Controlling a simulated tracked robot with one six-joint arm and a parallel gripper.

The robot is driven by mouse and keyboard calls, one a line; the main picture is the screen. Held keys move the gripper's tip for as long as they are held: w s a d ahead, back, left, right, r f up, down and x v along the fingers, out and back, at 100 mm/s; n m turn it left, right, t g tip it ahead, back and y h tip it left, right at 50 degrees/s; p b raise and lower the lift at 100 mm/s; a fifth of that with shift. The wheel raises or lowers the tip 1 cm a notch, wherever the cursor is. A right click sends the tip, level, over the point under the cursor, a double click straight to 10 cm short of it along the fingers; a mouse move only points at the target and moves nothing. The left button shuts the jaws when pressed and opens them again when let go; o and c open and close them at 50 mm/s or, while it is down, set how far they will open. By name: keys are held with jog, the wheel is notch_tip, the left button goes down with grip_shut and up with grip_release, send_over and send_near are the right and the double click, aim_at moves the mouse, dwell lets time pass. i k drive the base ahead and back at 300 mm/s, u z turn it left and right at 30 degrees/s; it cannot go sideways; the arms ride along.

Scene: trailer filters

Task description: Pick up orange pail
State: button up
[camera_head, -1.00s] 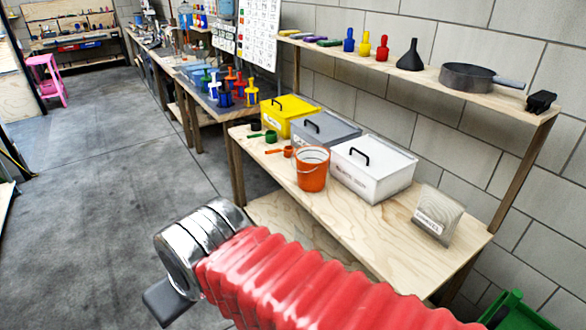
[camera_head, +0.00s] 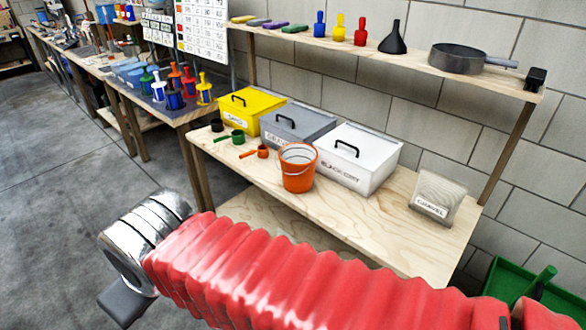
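My arm, in a red ribbed sleeve, crosses the lower part of the view. Its metal end and a dark grey part of my gripper (camera_head: 126,303) show at lower left, over the floor and well apart from the pail. The gripper's fingers are not clearly seen, so its opening cannot be told.
Yellow (camera_head: 251,108), grey (camera_head: 297,126) and white (camera_head: 357,160) lidded boxes stand behind the pail. Orange (camera_head: 260,152) and green (camera_head: 233,137) scoops lie left of it. A shelf (camera_head: 400,65) runs above. The floor at left is clear.

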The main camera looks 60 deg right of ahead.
aim_at(298, 160)
jog(key=z, duration=0.3)
jog(key=i, duration=0.65)
jog(key=z, duration=0.9)
jog(key=i, duration=0.7)
jog(key=z, duration=0.45)
